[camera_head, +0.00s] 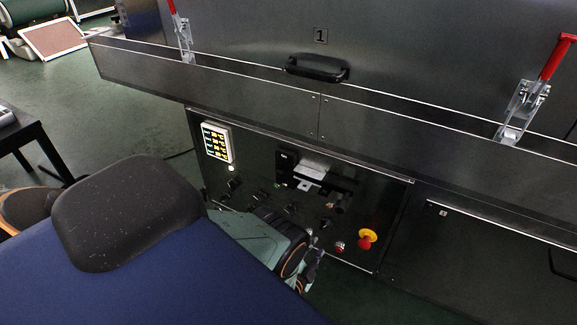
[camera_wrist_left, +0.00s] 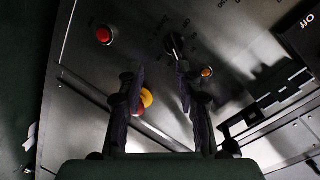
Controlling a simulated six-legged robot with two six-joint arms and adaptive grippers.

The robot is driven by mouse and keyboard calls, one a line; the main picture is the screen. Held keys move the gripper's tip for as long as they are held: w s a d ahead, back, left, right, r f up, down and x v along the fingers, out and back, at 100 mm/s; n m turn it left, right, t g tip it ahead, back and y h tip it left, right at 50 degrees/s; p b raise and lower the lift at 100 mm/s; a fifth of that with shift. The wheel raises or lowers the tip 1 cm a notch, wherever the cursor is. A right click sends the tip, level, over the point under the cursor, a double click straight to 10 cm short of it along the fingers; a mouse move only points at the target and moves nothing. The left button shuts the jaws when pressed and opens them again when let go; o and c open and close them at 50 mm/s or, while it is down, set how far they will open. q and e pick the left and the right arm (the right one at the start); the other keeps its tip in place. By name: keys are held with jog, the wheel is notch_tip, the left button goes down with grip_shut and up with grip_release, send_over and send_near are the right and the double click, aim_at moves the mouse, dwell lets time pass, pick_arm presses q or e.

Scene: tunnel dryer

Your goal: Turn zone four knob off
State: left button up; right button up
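The black control panel (camera_head: 300,190) has a row of dark knobs, including one at the left (camera_head: 232,185) and one further right (camera_head: 288,209). Their zone labels are too small to read. My left gripper (camera_head: 314,255) is low in front of the panel's right part. In the left wrist view, my left gripper (camera_wrist_left: 160,72) is open and empty, its two dark fingers apart. A black knob (camera_wrist_left: 173,45) shows beyond the fingertips, a little toward the right finger. No contact with it is visible, and its exact setting is unclear. My right gripper is not in view.
A red-and-yellow emergency stop (camera_head: 367,238) and a red button (camera_head: 340,247) sit close right of the gripper. An orange light (camera_wrist_left: 206,72) is beside the right finger. The dryer's ledge (camera_head: 250,95) overhangs the panel.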

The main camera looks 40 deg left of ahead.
pick_arm(q)
jog(key=s+d+r+n+g+h+p, duration=0.1)
jog(key=s+d+r+n+g+p, duration=0.2)
jog(key=s+r+g+p, duration=0.2)
jog(key=s+d+r+n+g+h+p, duration=0.2)
jog(key=s+r+g+p, duration=0.4)
jog(key=s+r, duration=0.6)
jog(key=shift+s+d+r+n, duration=0.25)
jog(key=shift+s+d+n, duration=0.45)
jog(key=shift+s+d, duration=0.35)
